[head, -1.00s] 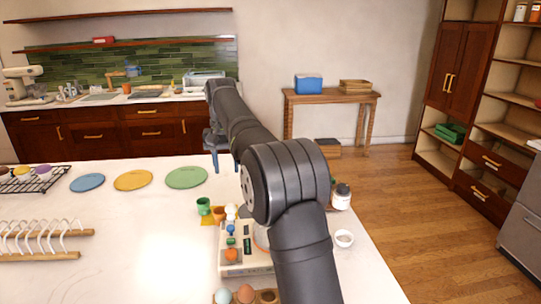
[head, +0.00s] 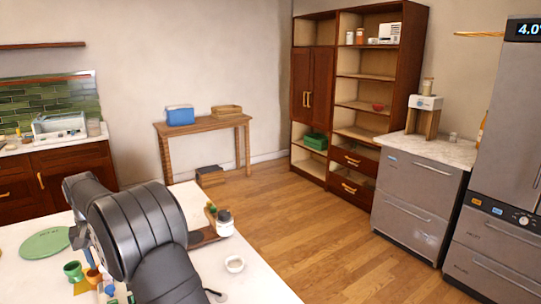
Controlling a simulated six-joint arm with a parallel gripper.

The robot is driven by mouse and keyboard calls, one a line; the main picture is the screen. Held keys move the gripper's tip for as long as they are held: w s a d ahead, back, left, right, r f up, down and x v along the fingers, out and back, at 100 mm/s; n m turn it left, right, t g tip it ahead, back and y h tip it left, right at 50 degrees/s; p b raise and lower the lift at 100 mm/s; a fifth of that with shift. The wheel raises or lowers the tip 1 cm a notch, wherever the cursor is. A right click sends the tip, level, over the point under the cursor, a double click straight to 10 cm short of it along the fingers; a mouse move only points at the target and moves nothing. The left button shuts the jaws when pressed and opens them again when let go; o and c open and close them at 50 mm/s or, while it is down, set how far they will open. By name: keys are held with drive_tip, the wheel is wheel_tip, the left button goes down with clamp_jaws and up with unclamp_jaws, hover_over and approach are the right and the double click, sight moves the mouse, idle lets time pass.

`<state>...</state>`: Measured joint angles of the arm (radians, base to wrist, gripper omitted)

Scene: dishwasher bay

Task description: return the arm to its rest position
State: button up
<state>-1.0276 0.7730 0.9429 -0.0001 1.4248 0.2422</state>
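My black arm rises from the bottom edge at the lower left of the head view and bends over the white counter (head: 255,287). A small part of my gripper (head: 79,238) shows at the left of the arm, above the counter near the green plate (head: 45,242). The arm hides the rest of it, so I cannot see its fingers clearly or tell whether it holds anything.
Wooden floor lies clear beyond the counter. A side table (head: 205,127), tall shelves (head: 357,100) and grey drawers (head: 415,205) stand farther back.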

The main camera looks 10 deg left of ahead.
wheel_tip(320, 180, down, 5)
drive_tip(key=shift+f, duration=0.1)
idle(0.5)
